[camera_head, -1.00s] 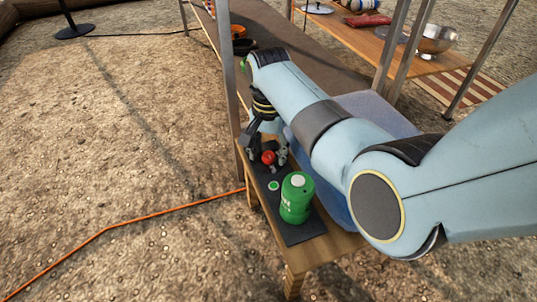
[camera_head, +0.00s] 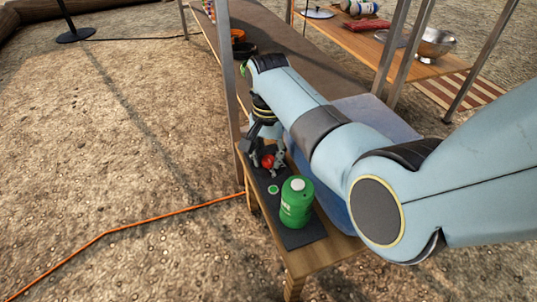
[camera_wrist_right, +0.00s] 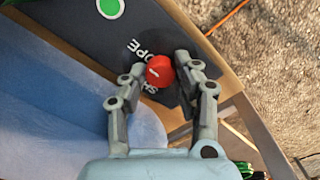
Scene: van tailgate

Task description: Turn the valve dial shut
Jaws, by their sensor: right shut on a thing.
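The valve dial is a red round knob (camera_wrist_right: 160,70) with a white pointer mark, on a dark panel (camera_wrist_right: 80,45) with white lettering partly hidden by the knob and fingers. The dial also shows in the head view (camera_head: 268,161). My right gripper (camera_head: 267,160) reaches down to it from above. In the right wrist view its two fingers (camera_wrist_right: 160,75) stand on either side of the knob, shut on it. A green canister (camera_head: 297,203) with a white cap stands on the dark mat next to the dial. My left gripper is out of view.
A green dot in a white ring (camera_wrist_right: 110,7) marks the panel. The wooden bench (camera_head: 318,258) has a metal post (camera_head: 227,75) close to my right arm. An orange cable (camera_head: 150,223) lies on the ground. A shelf with a metal bowl (camera_head: 435,43) stands behind.

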